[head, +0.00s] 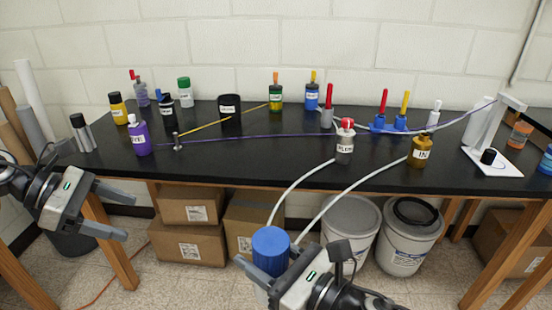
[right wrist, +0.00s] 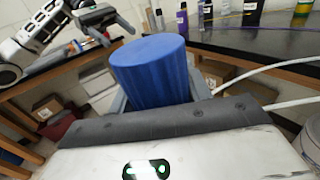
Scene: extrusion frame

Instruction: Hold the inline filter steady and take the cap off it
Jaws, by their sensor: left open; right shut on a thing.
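The inline filter shows as a large blue ribbed cylinder, apparently its cap (head: 271,246), at the bottom middle of the head view, over a pale lower part mostly hidden by my gripper. The blue cylinder also fills the middle of the right wrist view (right wrist: 155,72). My right gripper (head: 272,264) is shut on the filter and holds it in the air in front of the bench. I cannot tell exactly where the fingers meet cap or body. My left gripper (head: 128,216) is open and empty, left of the filter and apart from it.
White tubes run from near the filter to a clear bottle (head: 345,146) and an amber "IN" bottle (head: 419,152) on the black bench (head: 270,172). Several bottles stand further back. Cardboard boxes (head: 188,243) and white buckets (head: 405,255) sit below. Air between my grippers is clear.

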